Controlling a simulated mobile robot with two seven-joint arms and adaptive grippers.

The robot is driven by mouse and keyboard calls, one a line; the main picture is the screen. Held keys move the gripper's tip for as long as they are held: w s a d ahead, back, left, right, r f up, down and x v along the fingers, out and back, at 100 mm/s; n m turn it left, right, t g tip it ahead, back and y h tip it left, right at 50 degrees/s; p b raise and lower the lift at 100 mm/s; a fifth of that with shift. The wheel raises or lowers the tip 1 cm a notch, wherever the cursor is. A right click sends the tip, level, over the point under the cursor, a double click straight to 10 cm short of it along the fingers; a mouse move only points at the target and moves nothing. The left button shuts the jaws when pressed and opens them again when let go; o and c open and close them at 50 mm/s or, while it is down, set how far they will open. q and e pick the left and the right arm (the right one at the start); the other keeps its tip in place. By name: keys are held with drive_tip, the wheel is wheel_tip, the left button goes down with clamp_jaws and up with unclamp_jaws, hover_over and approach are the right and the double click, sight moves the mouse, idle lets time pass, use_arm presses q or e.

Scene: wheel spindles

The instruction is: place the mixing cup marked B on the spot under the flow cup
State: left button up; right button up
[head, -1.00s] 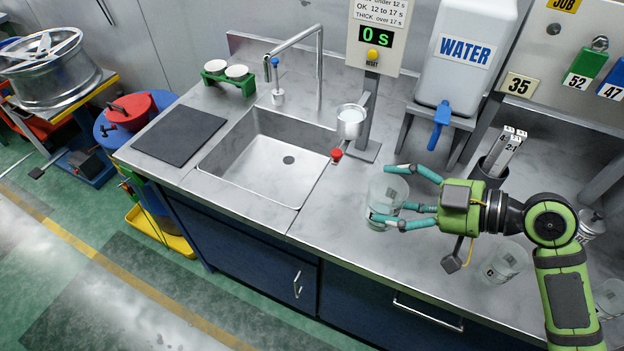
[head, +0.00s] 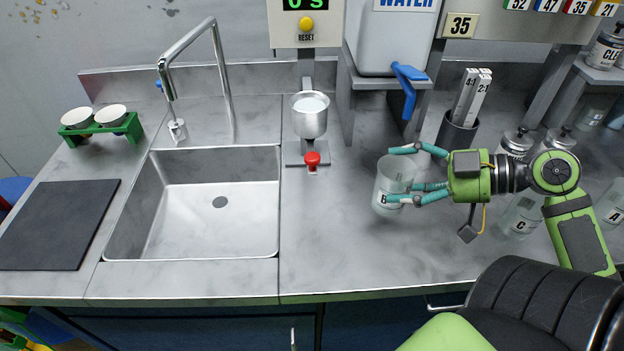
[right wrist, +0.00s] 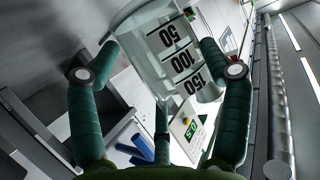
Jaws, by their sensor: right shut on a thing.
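The clear mixing cup marked B (head: 389,182) is held by my right gripper (head: 402,174), its fingers closed around the cup's side. The cup is upright at the right part of the counter; I cannot tell whether its base touches the counter. In the right wrist view the cup (right wrist: 170,50) sits between the fingers (right wrist: 155,85), showing marks 50, 100 and 150. The metal flow cup (head: 309,116) is on a stand to the left of cup B. Under it is the stand's grey base (head: 293,153) with a red knob (head: 312,160). My left gripper is out of view.
The sink (head: 190,205) lies left of the stand. The water tank (head: 392,40) with a blue tap (head: 408,88) stands behind cup B. Cup C (head: 522,214) and cup A (head: 612,205) are at the right. The counter between cup B and the stand is clear.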

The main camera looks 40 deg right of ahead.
drive_tip(key=w+a+p, duration=0.1)
drive_tip(key=w+a, duration=0.2)
drive_tip(key=w, duration=0.1)
drive_tip(key=w+a+p, duration=0.1)
drive_tip(key=w+a, duration=0.1)
drive_tip(key=w, duration=0.2)
drive_tip(key=w+a+p, duration=0.1)
drive_tip(key=w+a, duration=0.2)
drive_tip(key=shift+w+a+r, duration=0.15)
drive_tip(key=shift+w+a, duration=0.15)
drive_tip(key=shift+w, duration=0.1)
drive_tip(key=shift+w+f, duration=0.1)
drive_tip(key=shift+f, duration=0.1)
wheel_tip(320, 180, down, 3)
drive_tip(key=shift+f, duration=0.1)
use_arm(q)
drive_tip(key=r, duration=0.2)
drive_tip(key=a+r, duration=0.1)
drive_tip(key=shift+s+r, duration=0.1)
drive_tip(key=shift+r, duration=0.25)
use_arm(e)
drive_tip(key=shift+f, duration=0.1)
drive_tip(key=o, duration=1.2)
drive_tip(key=shift+f, duration=0.1)
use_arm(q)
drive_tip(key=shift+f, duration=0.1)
